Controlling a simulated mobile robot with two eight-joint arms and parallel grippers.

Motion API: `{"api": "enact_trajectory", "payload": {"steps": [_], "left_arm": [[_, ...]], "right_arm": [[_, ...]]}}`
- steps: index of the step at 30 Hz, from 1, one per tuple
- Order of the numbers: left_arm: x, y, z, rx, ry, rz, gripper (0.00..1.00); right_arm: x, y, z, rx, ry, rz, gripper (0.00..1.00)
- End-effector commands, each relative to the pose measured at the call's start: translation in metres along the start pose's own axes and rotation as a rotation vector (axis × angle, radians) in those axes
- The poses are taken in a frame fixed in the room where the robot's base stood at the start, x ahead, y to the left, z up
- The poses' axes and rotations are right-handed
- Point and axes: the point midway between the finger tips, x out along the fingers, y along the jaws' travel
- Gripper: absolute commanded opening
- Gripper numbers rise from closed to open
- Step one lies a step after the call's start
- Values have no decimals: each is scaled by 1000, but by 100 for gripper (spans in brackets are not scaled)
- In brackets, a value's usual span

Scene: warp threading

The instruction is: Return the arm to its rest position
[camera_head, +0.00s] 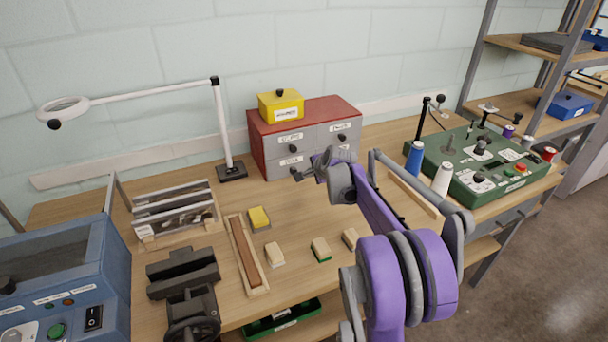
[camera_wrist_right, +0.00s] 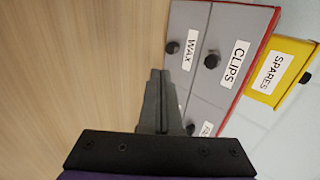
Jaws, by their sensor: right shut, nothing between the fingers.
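My right arm (camera_head: 375,205), purple and grey, reaches in from the lower right in the head view. Its gripper (camera_head: 304,172) is in front of the small drawer cabinet (camera_head: 254,140), near the lower drawers. In the right wrist view the gripper's two dark fingers (camera_wrist_right: 158,85) are together with nothing between them. They point along the drawer fronts labelled WAX (camera_wrist_right: 186,70) and CLIPS (camera_wrist_right: 222,90). I cannot tell whether the fingertips touch the cabinet. My left gripper is in neither view.
A yellow SPARES box (camera_head: 281,104) sits on the cabinet. A magnifier lamp (camera_head: 222,130) stands left of it. Blue (camera_head: 414,160) and white (camera_head: 442,178) spools stand right of my arm beside a green machine (camera_head: 485,165). Several small blocks lie on the table (camera_head: 300,220) below the gripper.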

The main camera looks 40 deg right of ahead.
Motion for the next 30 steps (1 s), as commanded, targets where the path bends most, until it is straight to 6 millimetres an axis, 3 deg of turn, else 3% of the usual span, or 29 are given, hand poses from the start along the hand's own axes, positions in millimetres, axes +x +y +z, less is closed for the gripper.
{"api": "enact_trajectory", "payload": {"steps": [11, 14, 17, 21, 24, 30], "left_arm": [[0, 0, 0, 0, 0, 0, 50], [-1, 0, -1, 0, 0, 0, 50], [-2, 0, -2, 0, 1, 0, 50], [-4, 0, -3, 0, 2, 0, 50], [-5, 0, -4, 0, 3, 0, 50], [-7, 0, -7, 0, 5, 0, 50]], "right_arm": [[-8, 1, 6, -17, -5, 4, 0], [-21, 8, 33, -101, -27, 24, 0], [-48, 26, 80, -268, -70, 55, 0], [-98, 71, 152, -586, -148, 103, 0], [-135, 112, 191, -817, -205, 126, 0], [-200, 208, 240, -1274, -318, 147, 0]]}}
